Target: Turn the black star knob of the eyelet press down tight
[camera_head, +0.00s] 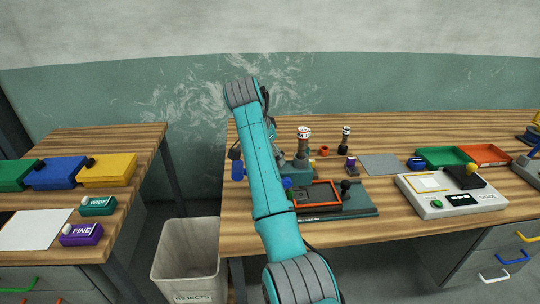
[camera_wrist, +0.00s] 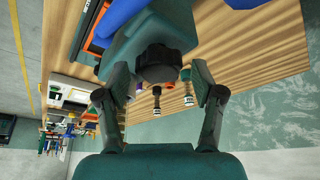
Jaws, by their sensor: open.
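The black star knob (camera_wrist: 158,65) is in the upper middle of the wrist view, on the dark teal body of the eyelet press (camera_wrist: 135,45). My gripper (camera_wrist: 160,82) is open, one finger to each side of the knob. Gaps show between the fingers and the knob, so it is not gripped. In the head view, part of the press (camera_head: 301,172) shows just right of my arm on the workbench. How far down the knob sits cannot be told.
An orange-rimmed tray (camera_head: 318,206) sits on the bench right of my arm. A white scale-like device (camera_head: 455,200) and green and orange trays (camera_head: 440,155) are farther right. A rejects bin (camera_head: 187,262) stands between the benches.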

